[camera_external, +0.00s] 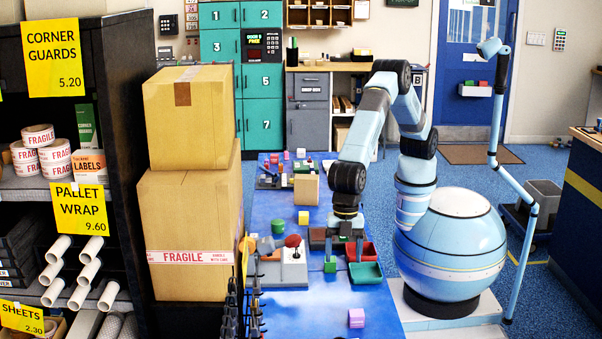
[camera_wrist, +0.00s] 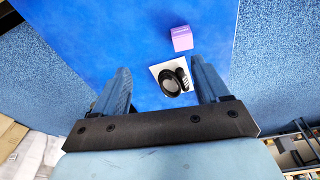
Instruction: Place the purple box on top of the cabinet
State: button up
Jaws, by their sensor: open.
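The purple box (camera_external: 356,317) is a small pinkish-purple block lying alone near the front of the blue table. It also shows in the wrist view (camera_wrist: 181,38), beyond my fingertips and a little to the right. My gripper (camera_external: 344,250) points down over the table, farther back than the purple box. In the wrist view my gripper (camera_wrist: 160,82) has its fingers wide apart with nothing held between them. A grey cabinet (camera_external: 307,105) stands by the back wall. I cannot tell for sure whether it is the task's cabinet.
A red tray (camera_external: 367,251) and a green tray (camera_external: 366,272) are beside my gripper. A grey base with a red knob (camera_external: 292,241) is to its left. A white card with a black coil (camera_wrist: 172,81) lies below my fingers. The table around the purple box is clear.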

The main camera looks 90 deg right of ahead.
jog(key=w+d+r+m+t, duration=0.15)
jog(key=w+d+r, duration=0.25)
jog(key=d+r, duration=0.4)
jog(key=w+d+r+m, duration=0.2)
jog(key=w+d+r, duration=0.2)
jog(key=d+r, duration=0.5)
jog(key=d+r+m+t, duration=0.15)
jog(key=d+r, duration=0.25)
jog(key=d, duration=0.8)
jog(key=d+r+m, duration=0.3)
jog(key=d+r, duration=0.2)
jog(key=d, duration=0.8)
jog(key=s+d+r+m+t, duration=0.1)
jog(key=s+d+m, duration=0.1)
jog(key=s+d, duration=0.55)
jog(key=s+d+r+m, duration=0.2)
jog(key=s+d+m, duration=0.15)
jog(key=d, duration=0.75)
jog(key=s+d+f+m+t+h, duration=0.1)
jog(key=s+d+f+m, duration=0.2)
jog(key=s+d, duration=0.7)
jog(key=s+f, duration=0.1)
jog(key=s, duration=0.2)
jog(key=shift+s+h, duration=0.35)
jog(key=shift+h, duration=0.05)
